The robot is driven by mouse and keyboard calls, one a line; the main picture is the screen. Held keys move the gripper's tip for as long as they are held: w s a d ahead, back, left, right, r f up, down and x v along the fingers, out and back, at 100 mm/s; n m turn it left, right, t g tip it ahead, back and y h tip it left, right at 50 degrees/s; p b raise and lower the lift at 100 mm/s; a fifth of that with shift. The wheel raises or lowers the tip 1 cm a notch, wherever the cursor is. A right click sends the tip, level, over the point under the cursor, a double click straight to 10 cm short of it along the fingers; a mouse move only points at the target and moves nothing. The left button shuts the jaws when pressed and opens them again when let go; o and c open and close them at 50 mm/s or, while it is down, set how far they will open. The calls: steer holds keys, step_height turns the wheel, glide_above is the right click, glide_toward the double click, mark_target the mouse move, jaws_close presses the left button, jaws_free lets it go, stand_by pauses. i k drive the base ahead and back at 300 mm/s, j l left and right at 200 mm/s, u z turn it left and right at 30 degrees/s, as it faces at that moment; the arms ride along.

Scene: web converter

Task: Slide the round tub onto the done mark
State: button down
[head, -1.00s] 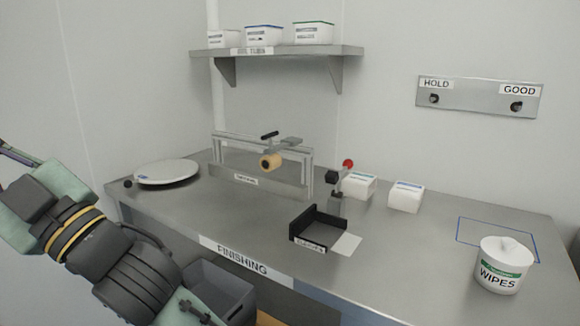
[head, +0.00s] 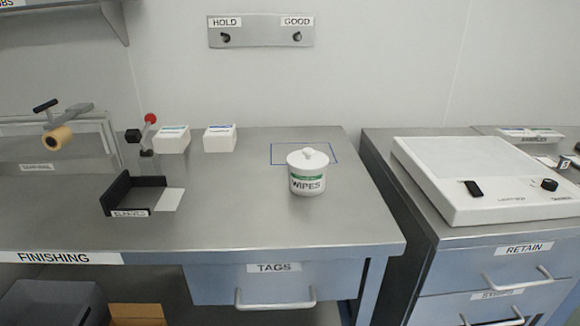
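The round tub (head: 307,184) is white with a lid, a green band and the word WIPES. It stands upright on the metal FINISHING table, toward its right end. A blue rectangular outline (head: 280,145) is drawn on the table just behind the tub; I take it to be the done mark, though no label shows on it. The tub stands in front of the outline and hides part of its front edge in this view. My gripper is not in the head view.
Two white boxes (head: 220,139) stand left of the outline. A red-knobbed lever (head: 150,118) and black tray (head: 132,193) are farther left. A light box (head: 490,180) sits on the right-hand cabinet, across a gap. The table around the tub is clear.

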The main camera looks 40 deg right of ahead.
mark_target(306, 184)
steer(key=k+l+z, duration=0.15)
steer(key=l, duration=0.2)
steer(key=k+l+z, duration=0.15)
steer(key=l, duration=0.2)
steer(key=k+l+z, duration=0.15)
steer(key=l, duration=0.25)
